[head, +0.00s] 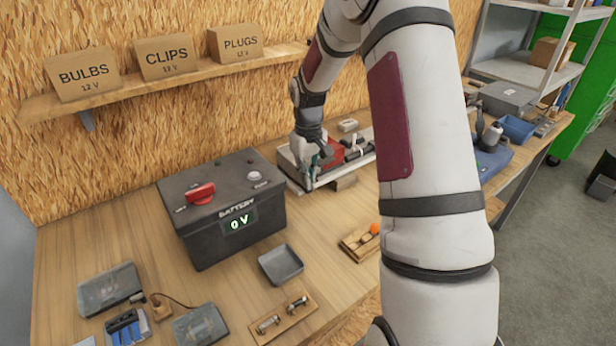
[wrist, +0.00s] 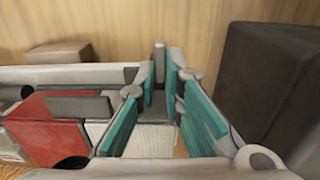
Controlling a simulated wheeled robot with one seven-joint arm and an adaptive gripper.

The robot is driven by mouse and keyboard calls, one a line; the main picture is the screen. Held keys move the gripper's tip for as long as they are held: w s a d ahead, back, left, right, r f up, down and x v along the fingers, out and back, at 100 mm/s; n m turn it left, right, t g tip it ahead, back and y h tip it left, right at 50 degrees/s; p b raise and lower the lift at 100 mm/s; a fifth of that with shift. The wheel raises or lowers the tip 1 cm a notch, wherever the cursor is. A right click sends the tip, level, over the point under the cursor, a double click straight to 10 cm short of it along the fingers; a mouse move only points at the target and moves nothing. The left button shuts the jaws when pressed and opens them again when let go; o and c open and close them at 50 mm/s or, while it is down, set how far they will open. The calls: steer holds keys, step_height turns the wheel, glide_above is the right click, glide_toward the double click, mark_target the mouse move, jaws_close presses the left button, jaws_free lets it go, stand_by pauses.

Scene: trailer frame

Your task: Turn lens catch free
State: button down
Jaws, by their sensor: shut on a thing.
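The lamp unit on the trailer frame has a red lens (head: 334,154), which also shows in the wrist view (wrist: 58,128) beside a pale, whitish lens section (wrist: 150,140). A small grey upright catch (wrist: 159,62) stands at the right end of the lamp. My gripper (wrist: 160,78) has its teal-padded fingers either side of this catch and is shut on it. In the head view my gripper (head: 312,165) points down at the left end of the lamp, and the catch is hidden there. The catch's exact turn is hard to tell.
A black battery box (head: 228,205) reading 0 V stands close to my gripper; its dark side fills the right of the wrist view (wrist: 275,80). A grey dish (head: 281,265) and a wooden fuse holder (head: 284,317) lie nearer. A shelf with labelled boxes (head: 167,58) hangs above.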

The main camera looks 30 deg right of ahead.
stand_by(0.3)
steer(key=c, duration=2)
jaws_free()
step_height(320, 180, up, 12)
